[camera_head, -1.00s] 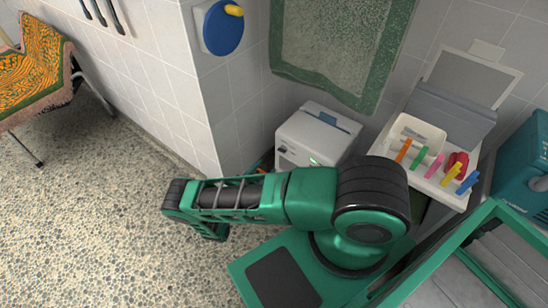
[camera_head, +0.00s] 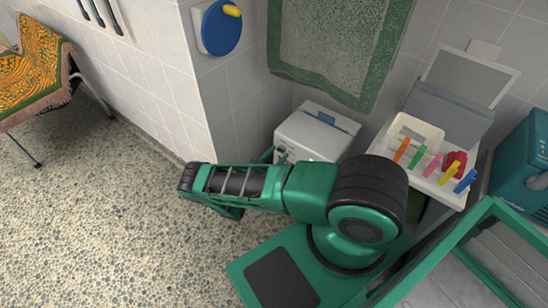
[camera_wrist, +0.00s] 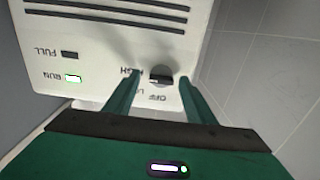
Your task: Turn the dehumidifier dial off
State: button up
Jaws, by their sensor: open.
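The dehumidifier (camera_head: 318,135) is a white box in the corner by the tiled wall. In the wrist view its front panel (camera_wrist: 100,60) appears upside down. A small dark dial (camera_wrist: 161,74) sits on it among the labels HIGH, LO and OFF; its exact setting is unclear. The RUN light (camera_wrist: 73,78) is lit green and the FULL light (camera_wrist: 69,55) is dark. My gripper (camera_wrist: 160,82) is open, with one green finger on each side of the dial. I cannot tell whether either finger touches it. In the head view my arm hides much of the dehumidifier's lower front.
A white stand (camera_head: 441,190) with a bin and several coloured clips is to the right. A green-edged towel (camera_head: 335,45) hangs above the dehumidifier. A blue round holder (camera_head: 221,28) is on the wall corner. A draped chair (camera_head: 35,65) stands left. The pebbled floor (camera_head: 90,230) is clear.

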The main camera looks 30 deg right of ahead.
jog(key=c, duration=1)
jog(key=n, duration=1.3)
jog(key=shift+s+d, duration=0.2)
jog(key=shift+c, duration=0.2)
jog(key=shift+n, duration=2.4)
jog(key=shift+f, duration=0.1)
jog(key=shift+a, duration=0.1)
